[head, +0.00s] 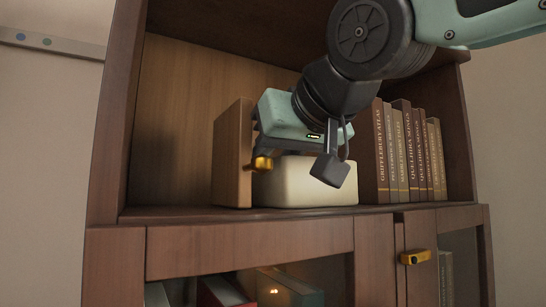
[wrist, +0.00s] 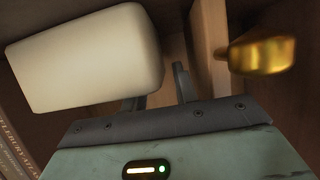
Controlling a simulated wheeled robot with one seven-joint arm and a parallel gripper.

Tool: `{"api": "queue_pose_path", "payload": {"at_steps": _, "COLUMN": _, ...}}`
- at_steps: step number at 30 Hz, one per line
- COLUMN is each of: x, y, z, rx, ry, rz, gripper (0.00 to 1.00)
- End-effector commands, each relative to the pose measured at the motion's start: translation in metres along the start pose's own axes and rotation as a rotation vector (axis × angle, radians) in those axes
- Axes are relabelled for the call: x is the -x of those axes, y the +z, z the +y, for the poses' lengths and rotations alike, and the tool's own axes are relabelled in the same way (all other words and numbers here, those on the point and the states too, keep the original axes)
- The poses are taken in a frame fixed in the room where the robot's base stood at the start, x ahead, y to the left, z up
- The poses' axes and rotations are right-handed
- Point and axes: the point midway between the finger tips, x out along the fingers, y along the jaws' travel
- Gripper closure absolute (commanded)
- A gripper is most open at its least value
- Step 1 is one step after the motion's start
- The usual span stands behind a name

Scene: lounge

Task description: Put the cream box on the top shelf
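The cream box (head: 308,184) sits on the floor of the open upper compartment, on the shelf board (head: 170,214) of the brown cabinet. My gripper (head: 264,147) is tilted above and at the left end of the box, and part of my wrist hides some of its front and top. In the wrist view, the cream box (wrist: 85,60) fills the upper left. My gripper's two dark fingers (wrist: 157,92) stand apart there. The box's lower right corner overlaps the left finger. A dark gap separates the box from the right finger, and I see nothing held.
An upright brown panel (head: 233,150) stands just left of my gripper; a gold handle (head: 262,163) shows beside it. A row of books (head: 408,150) fills the right side. Glass doors (head: 260,285) lie below. The compartment's left part is free.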

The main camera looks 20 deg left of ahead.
Motion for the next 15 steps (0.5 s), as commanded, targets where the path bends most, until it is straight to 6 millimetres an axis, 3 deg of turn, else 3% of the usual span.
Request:
{"api": "queue_pose_path", "payload": {"at_steps": 8, "x": 0.011, "y": -0.001, "z": 0.001, "rx": -0.001, "ry": 0.002, "rz": 0.003, "gripper": 0.71}}
{"api": "queue_pose_path", "payload": {"at_steps": 15, "x": 0.060, "y": 0.001, "z": 0.000, "rx": 0.001, "ry": 0.002, "rz": 0.007, "gripper": 0.71}}
